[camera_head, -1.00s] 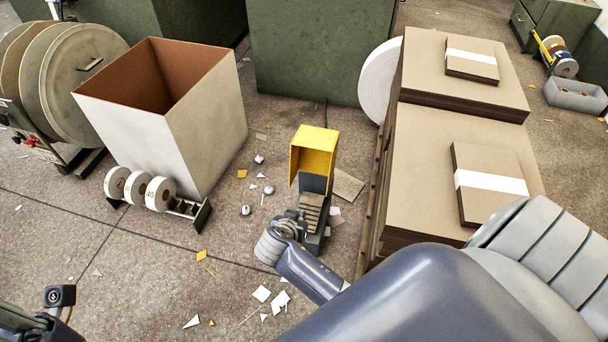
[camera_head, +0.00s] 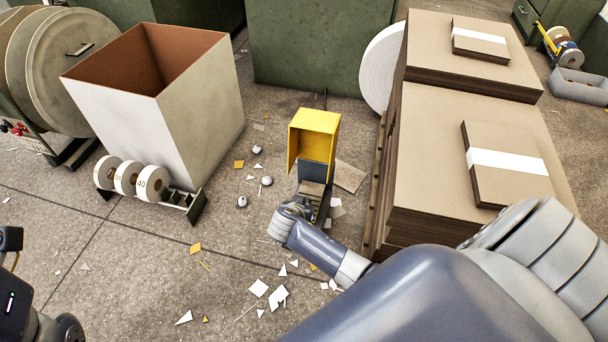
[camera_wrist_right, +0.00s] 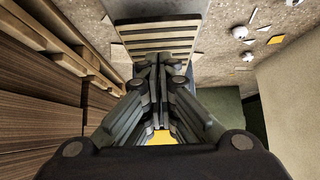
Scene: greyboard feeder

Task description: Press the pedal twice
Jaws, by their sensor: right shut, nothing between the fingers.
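The pedal has a ribbed tread (camera_head: 314,193) under a yellow hood (camera_head: 318,122) and stands on the floor in the middle of the head view. My right gripper (camera_wrist_right: 160,62) is shut and empty. In the right wrist view its fingertips overlap the near edge of the ribbed tread (camera_wrist_right: 160,32); I cannot tell whether they touch it. A bit of yellow shows behind the fingers. In the head view my right wrist hides the gripper's fingers and part of the tread. Dark parts of my left arm show at the lower left, without fingers.
Stacked greyboard (camera_head: 430,150) on a pallet stands close to the right of the pedal. A large open box (camera_head: 205,120) and a rack of small rolls (camera_head: 150,185) stand to the left. Paper scraps (camera_head: 270,292) lie on the floor. A green cabinet (camera_head: 305,50) is behind.

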